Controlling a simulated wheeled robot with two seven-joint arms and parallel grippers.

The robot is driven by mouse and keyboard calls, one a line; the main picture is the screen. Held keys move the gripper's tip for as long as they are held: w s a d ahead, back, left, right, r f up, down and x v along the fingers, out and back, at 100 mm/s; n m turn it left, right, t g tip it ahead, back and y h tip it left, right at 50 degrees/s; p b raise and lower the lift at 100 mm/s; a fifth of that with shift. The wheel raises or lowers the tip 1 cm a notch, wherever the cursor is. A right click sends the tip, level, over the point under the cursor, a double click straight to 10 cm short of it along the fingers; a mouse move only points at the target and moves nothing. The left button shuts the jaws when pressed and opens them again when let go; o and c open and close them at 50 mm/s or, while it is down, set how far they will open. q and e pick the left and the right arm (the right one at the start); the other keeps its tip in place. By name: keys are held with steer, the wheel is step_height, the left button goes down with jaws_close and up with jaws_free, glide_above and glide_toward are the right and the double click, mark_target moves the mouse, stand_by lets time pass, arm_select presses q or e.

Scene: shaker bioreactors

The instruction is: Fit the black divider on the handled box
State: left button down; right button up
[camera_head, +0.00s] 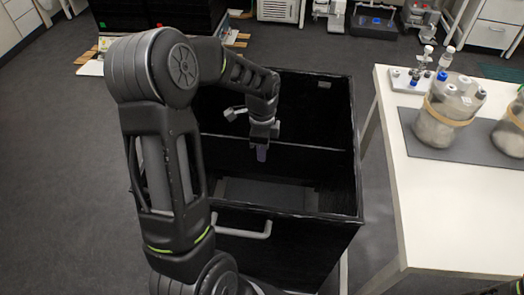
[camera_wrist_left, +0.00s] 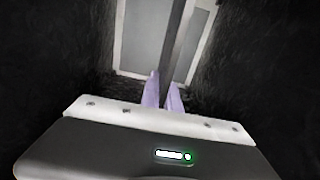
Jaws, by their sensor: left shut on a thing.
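My left gripper (camera_head: 262,153) reaches down into the box and is shut on the divider's upper edge. In the left wrist view, its purple fingers (camera_wrist_left: 163,92) flank the divider (camera_wrist_left: 183,45), seen edge-on. My right gripper is not in view.
A white table (camera_head: 445,225) stands close to the right of the box, with strapped vessels (camera_head: 450,110) on a grey mat. The floor to the left is clear.

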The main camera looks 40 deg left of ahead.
arm_select(q)
steer(key=shift+f, duration=0.15)
steer(key=shift+f+b, duration=0.35)
steer(key=shift+f, duration=0.15)
steer(key=shift+f, duration=0.25)
steer(key=shift+f+b, duration=0.4)
steer(key=shift+b, duration=0.05)
steer(key=c, duration=1.5)
jaws_free()
steer(key=shift+r+p, duration=0.35)
steer(key=shift+r, duration=3.55)
